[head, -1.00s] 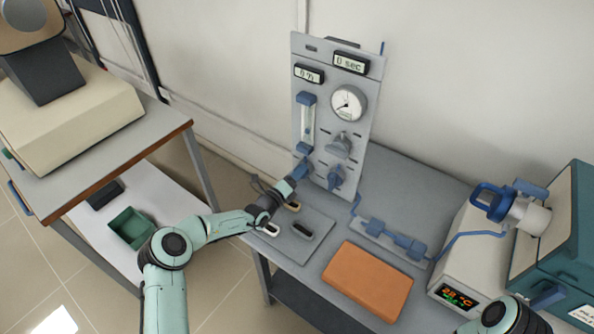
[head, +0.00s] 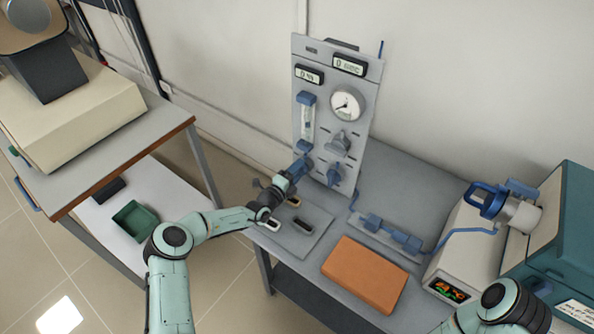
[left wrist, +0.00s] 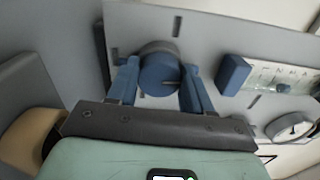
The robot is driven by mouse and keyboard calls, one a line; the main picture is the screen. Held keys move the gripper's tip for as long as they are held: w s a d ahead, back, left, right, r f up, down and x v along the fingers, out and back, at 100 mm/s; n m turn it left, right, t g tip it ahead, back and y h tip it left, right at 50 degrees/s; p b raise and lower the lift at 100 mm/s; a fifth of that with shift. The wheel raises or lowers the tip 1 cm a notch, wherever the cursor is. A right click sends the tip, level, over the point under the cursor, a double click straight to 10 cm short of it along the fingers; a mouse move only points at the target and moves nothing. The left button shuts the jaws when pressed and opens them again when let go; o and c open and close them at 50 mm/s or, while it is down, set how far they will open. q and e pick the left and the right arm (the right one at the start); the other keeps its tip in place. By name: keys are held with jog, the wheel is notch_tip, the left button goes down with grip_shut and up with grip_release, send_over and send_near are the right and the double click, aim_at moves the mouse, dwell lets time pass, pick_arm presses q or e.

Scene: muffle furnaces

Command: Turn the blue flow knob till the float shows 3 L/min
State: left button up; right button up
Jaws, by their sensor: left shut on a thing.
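The gas panel (head: 318,180) stands upright at the back of the bench. The flow tube (head: 307,118) is on its left side between blue end blocks, and it also shows in the left wrist view (left wrist: 268,77). A small dark float (left wrist: 283,88) shows in the tube there; its scale reading is too small to read. The blue flow knob (left wrist: 160,68) is just beyond the tube's lower block (left wrist: 233,74). My left gripper (left wrist: 160,84) has its blue fingers on both sides of the knob, shut on it. In the head view my left gripper (head: 300,169) hides most of the knob.
The panel also has a round gauge (head: 347,104), a grey knob (head: 339,141) and another blue knob (head: 334,175). A grey plate (head: 318,232) with small tools, an orange block (head: 364,275) and a furnace (head: 558,235) share the bench. My right arm (head: 500,310) shows at lower right.

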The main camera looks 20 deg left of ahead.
pick_arm(q)
jog(key=o, duration=1)
jog(key=shift+o, duration=0.2)
jog(key=shift+s, duration=0.1)
jog(key=b+v, duration=0.1)
jog(key=v, duration=1.2)
jog(key=shift+s, duration=0.15)
pick_arm(e)
jog(key=shift+s+f, duration=0.5)
jog(key=shift+f, duration=0.35)
